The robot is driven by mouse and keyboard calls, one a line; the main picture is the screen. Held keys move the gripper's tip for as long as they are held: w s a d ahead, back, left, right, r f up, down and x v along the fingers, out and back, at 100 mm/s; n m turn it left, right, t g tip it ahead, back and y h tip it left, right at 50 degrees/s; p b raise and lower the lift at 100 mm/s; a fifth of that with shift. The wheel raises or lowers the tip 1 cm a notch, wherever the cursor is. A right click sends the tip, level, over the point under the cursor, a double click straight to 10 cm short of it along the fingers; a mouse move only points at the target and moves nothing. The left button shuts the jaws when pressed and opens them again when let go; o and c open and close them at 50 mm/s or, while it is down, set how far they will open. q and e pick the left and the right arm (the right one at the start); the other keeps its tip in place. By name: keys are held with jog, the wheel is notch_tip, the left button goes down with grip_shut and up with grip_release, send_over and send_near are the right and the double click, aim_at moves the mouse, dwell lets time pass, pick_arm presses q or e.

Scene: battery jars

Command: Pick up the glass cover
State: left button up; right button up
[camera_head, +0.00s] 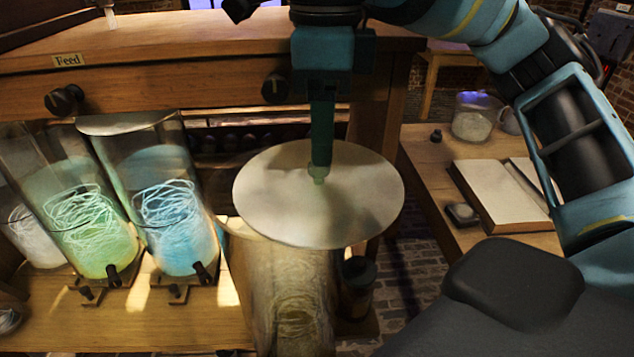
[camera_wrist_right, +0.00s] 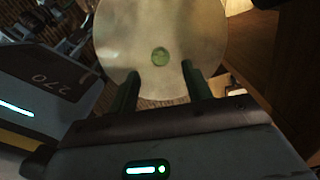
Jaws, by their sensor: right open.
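The glass cover (camera_head: 265,205) is a pale round disc with a small greenish knob (camera_head: 318,180) at its middle. It appears over the mouth of a tall glass jar (camera_head: 290,295); whether it touches the rim is unclear. My right gripper (camera_head: 321,165) points down over the cover's centre, its fingers close to the knob. In the right wrist view, the two fingers (camera_wrist_right: 160,75) are apart, and the knob (camera_wrist_right: 160,57) shows between and just beyond their tips, with bare cover (camera_wrist_right: 115,35) around it. Nothing is held. My left gripper is not in view.
Two jars with green (camera_head: 105,240) and blue (camera_head: 178,230) glowing liquid stand at left. A wooden cabinet (camera_head: 180,80) with a "Feed" label rises behind. A dark bottle (camera_head: 357,285) stands right of the covered jar. A side table at right holds an open book (camera_head: 497,190) and a small jar (camera_head: 473,120).

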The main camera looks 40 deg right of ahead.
aim_at(319, 178)
jog(key=f, duration=0.4)
jog(key=shift+w+a, duration=0.1)
jog(key=shift+w, duration=0.15)
jog(key=shift+c, duration=0.3)
grip_shut()
